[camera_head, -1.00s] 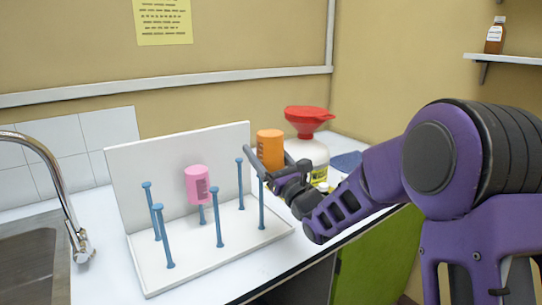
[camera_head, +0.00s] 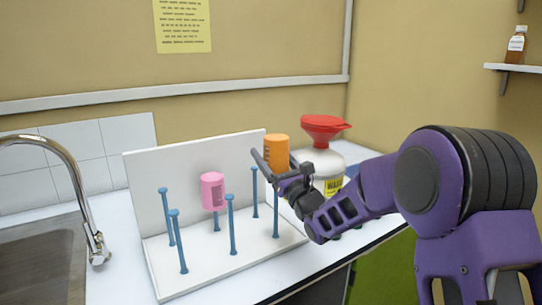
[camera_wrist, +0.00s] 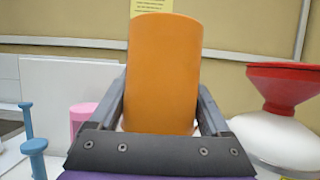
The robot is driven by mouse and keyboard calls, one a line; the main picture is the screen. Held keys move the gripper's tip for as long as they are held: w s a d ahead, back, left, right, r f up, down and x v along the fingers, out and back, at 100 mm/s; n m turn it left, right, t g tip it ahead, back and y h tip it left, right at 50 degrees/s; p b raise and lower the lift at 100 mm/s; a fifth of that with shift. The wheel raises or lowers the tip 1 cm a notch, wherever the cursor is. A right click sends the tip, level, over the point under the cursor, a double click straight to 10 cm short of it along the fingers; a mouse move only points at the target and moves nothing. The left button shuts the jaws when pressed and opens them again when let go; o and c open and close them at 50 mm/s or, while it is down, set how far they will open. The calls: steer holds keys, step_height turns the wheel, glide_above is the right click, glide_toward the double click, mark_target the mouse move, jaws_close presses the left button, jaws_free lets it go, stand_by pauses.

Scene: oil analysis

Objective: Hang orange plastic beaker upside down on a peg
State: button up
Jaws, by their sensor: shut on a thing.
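The orange plastic beaker (camera_head: 276,153) is held in my gripper (camera_head: 277,173), which is shut on it. In the wrist view the orange beaker (camera_wrist: 162,75) stands upright in the picture between the two dark fingers; its rim and opening cannot be made out. In the head view the beaker shows above the front right blue peg (camera_head: 276,215) of the white rack (camera_head: 195,262); whether it touches the peg is hidden by my gripper. A pink beaker (camera_head: 213,190) hangs on a rear middle peg. Other blue pegs, such as the front middle one (camera_head: 231,225), are bare.
A white waste bottle with a red funnel (camera_head: 323,128) stands right behind my gripper. A sink with a curved tap (camera_head: 75,180) is at the left. A brown bottle (camera_head: 516,45) sits on a wall shelf.

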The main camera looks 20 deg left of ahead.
steer(key=shift+f, duration=0.1)
glide_above(275, 199)
steer(key=w+a, duration=0.2)
step_height(275, 199, down, 6)
stand_by(0.5)
steer(key=shift+w+f, duration=0.1)
steer(key=shift+f, duration=0.1)
stand_by(0.4)
steer(key=shift+f, duration=2.25)
steer(key=o, duration=1.4)
steer(key=shift+c, duration=0.2)
steer(key=shift+d, duration=0.1)
steer(key=v, duration=1.7)
steer(key=shift+d, duration=0.15)
